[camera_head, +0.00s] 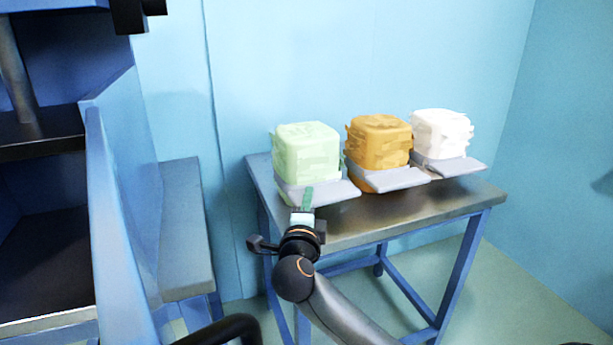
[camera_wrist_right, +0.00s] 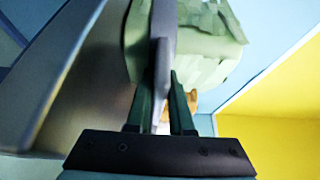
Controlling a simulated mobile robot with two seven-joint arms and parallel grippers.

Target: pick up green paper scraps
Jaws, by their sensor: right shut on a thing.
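A block of pale green paper scraps (camera_head: 307,150) sits on a thin grey tray (camera_head: 335,191) at the left end of the table. My right gripper (camera_head: 308,197) is at the front edge of that tray. In the right wrist view, the green scraps (camera_wrist_right: 212,38) are just beyond my right gripper (camera_wrist_right: 160,85). Its dark green fingers are shut on the grey tray (camera_wrist_right: 162,45), which is seen edge-on between them. The fingers hide part of the tray's front edge. I do not see my left gripper clearly in either view.
An orange block (camera_head: 379,143) and a white block (camera_head: 441,134) stand to the right on their own grey trays. The table (camera_head: 420,207) has bare room at its front right. A narrow grey bench (camera_head: 183,235) and a blue frame (camera_head: 115,220) stand on the left.

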